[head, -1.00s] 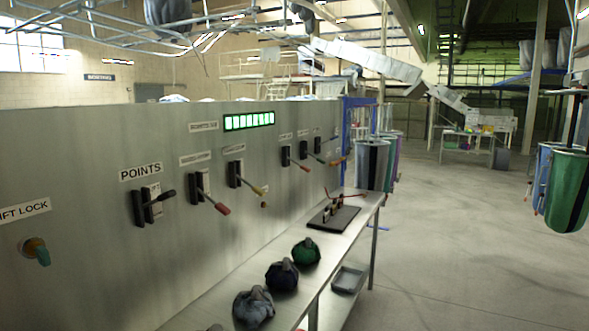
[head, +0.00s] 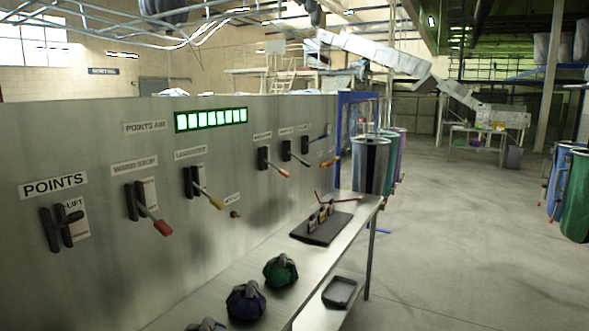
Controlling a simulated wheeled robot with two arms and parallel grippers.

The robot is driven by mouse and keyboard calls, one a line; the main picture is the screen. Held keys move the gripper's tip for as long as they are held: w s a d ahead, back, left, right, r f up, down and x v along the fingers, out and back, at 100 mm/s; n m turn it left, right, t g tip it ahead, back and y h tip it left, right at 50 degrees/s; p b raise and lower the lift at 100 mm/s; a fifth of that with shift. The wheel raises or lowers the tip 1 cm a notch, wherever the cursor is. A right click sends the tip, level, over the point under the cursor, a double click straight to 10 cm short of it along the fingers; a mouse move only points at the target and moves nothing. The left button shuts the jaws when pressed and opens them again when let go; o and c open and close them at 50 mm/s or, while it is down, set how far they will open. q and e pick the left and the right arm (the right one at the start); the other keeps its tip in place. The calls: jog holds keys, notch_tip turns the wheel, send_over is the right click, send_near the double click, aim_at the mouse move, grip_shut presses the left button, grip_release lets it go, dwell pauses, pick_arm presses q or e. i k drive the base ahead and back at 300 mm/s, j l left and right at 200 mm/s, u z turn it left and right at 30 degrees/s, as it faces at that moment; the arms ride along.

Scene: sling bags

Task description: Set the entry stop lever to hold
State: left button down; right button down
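A grey panel (head: 100,120) on the left carries several levers in black slotted mounts. A black-handled lever (head: 70,216) sits under the POINTS label. To its right are a red-tipped lever (head: 162,227) and a yellow-tipped lever (head: 216,203), both slanting down to the right. Neither of my grippers is in view.
A metal bench (head: 215,297) runs along the panel, with dark tied bags (head: 281,270) and a dark board (head: 321,228) on it. A tray (head: 340,292) sits below. Hanging cylindrical bags (head: 371,165) are beyond the bench; more (head: 577,195) are at right. The floor (head: 450,250) between is clear.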

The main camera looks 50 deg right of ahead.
aim_at(304, 163)
jog(key=l+u, duration=0.1)
jog(key=l, duration=2)
jog(key=l+u, duration=0.15)
jog(key=l, duration=1.9)
jog(key=i, duration=0.4)
